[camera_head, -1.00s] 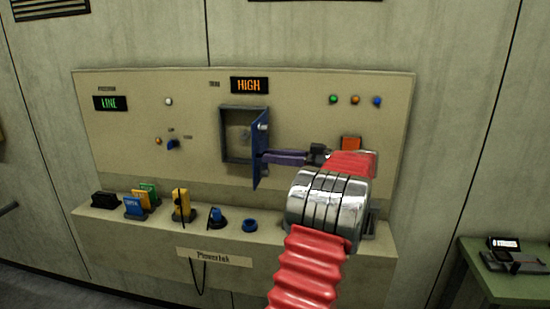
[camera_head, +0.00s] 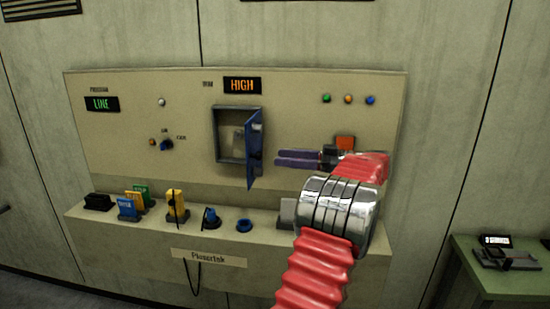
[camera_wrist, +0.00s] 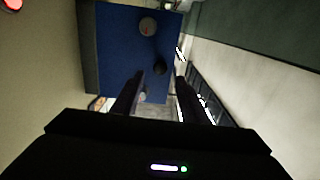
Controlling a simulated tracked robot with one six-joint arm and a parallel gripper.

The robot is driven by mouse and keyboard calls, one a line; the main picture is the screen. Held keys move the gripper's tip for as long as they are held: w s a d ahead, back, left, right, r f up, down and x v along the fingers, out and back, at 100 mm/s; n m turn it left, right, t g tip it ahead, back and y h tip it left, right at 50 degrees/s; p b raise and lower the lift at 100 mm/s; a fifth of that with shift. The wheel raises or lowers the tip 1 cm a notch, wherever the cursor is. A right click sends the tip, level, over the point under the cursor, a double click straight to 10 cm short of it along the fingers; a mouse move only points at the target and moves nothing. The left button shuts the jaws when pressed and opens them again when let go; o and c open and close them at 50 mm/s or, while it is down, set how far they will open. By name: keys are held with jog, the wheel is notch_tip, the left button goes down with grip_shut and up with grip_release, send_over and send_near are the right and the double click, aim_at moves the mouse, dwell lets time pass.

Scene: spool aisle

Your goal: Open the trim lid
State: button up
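The trim lid (camera_head: 255,150) is a blue panel standing swung out from the trim recess (camera_head: 218,140), roughly square to the wall panel. The recess is uncovered on its left, and a pale part shows inside. In the wrist view the lid's blue face (camera_wrist: 120,40) fills the upper left, with a round grey knob (camera_wrist: 148,27) and a smaller dark one on it. My gripper (camera_head: 278,159) is just right of the lid, empty, its purple-grey fingers a little apart and clear of it. In the wrist view its two dark fingers (camera_wrist: 158,86) show a gap between them.
An orange-lit HIGH display (camera_head: 242,85) is above the recess. A ledge (camera_head: 185,240) below holds coloured blocks, a yellow handset (camera_head: 177,203) and blue knobs. A green table (camera_head: 490,270) stands at the right.

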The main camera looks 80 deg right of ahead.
jog(key=s, duration=0.8)
jog(key=shift+s+d, duration=0.15)
jog(key=shift+s, duration=0.1)
dwell(0.4)
